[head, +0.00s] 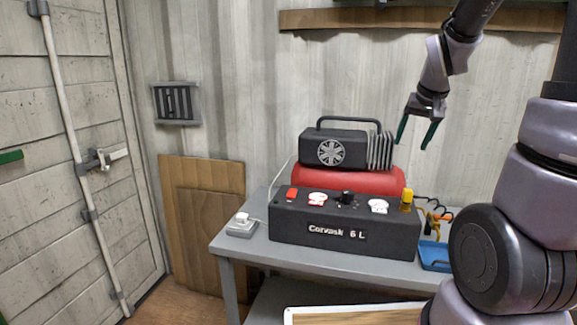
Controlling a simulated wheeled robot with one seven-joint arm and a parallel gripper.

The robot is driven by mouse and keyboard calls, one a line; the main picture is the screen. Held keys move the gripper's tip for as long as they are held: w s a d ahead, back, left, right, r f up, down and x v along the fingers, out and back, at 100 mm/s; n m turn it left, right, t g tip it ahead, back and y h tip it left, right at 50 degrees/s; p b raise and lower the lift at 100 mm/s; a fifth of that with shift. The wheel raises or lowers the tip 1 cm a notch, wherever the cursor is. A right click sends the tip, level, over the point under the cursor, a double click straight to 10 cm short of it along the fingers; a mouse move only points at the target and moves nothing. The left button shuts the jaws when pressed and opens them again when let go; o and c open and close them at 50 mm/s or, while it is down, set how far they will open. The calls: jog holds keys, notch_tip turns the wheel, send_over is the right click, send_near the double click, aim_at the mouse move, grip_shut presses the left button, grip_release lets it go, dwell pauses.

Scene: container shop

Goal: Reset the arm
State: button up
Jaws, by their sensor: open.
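My gripper (414,134) hangs from the arm at the upper right, in front of the pale wall. Its two dark green fingers point down and stand apart, with nothing between them. It is above and to the right of the compressor (300,236), which sits on a grey table. The compressor has a black front panel, a red tank (350,185) and a black motor block (350,149) with a handle on top. The gripper appears clear of it.
The grey table (233,252) carries a small white-grey switch box (242,226) at left and a blue tray (433,256) at right. A shelf (400,18) runs along the upper wall. Brown boards (205,215) lean by the door (75,150). A light-edged board (350,314) shows at the bottom.

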jog(key=s+a+r+t+y, duration=0.1)
jog(key=s+a+r, duration=0.3)
jog(key=s, duration=0.4)
jog(key=s+a+r+y, duration=0.1)
jog(key=s+a+r, duration=0.4)
jog(key=s, duration=0.4)
jog(key=shift+r+t, duration=0.4)
jog(key=shift+r, duration=0.3)
